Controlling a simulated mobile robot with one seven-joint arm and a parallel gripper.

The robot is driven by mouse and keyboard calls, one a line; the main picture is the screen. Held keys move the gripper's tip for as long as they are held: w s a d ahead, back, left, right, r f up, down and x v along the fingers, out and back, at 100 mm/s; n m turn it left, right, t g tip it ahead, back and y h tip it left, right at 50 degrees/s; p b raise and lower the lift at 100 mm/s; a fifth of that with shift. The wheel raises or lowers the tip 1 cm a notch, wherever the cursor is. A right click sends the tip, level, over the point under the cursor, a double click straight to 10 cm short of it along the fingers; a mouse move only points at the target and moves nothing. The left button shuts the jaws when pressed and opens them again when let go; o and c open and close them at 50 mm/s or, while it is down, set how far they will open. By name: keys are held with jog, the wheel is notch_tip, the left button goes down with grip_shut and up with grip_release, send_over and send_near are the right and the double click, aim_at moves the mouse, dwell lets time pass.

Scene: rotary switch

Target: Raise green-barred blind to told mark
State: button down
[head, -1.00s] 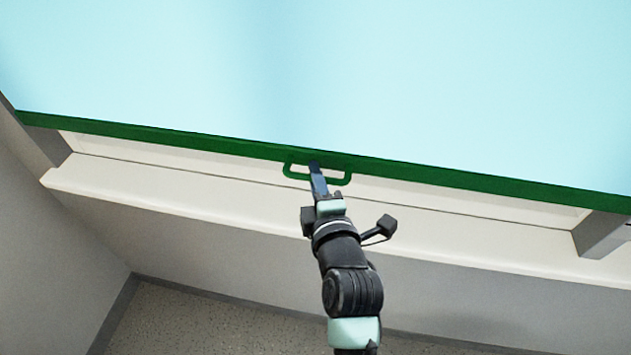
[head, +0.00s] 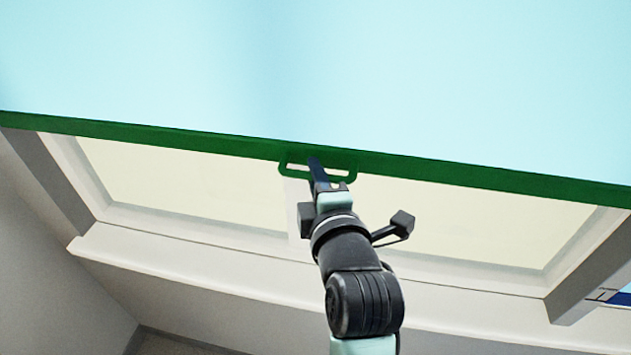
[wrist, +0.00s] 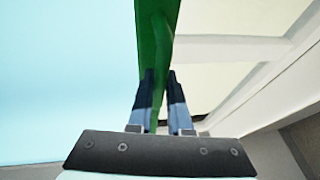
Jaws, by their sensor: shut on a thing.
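The pale blue blind (head: 320,70) fills the top of the head view. Its green bottom bar (head: 150,138) runs across the window, sloping down to the right in the picture, and carries a green loop handle (head: 284,168) at its middle. My gripper (head: 315,165) is shut on the handle, its dark fingers reaching up to it. In the wrist view the fingers of my gripper (wrist: 161,78) stand on either side of green, with the bar (wrist: 155,35) running up beyond them. The fingers hide the exact contact.
Below the bar show the window panes (head: 190,185), a pale middle post, and the sill (head: 180,265). Grey side posts (head: 585,270) flank the window. Small dark lines mark the right post, and a blue patch (head: 621,292) lies beyond it. The ends of the bar run past the posts in the picture.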

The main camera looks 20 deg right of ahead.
jog(key=shift+r, duration=0.25)
jog(key=c, duration=0.8)
grip_release()
jog(key=shift+c, duration=0.2)
jog(key=p+v, duration=0.3)
jog(key=v, duration=1)
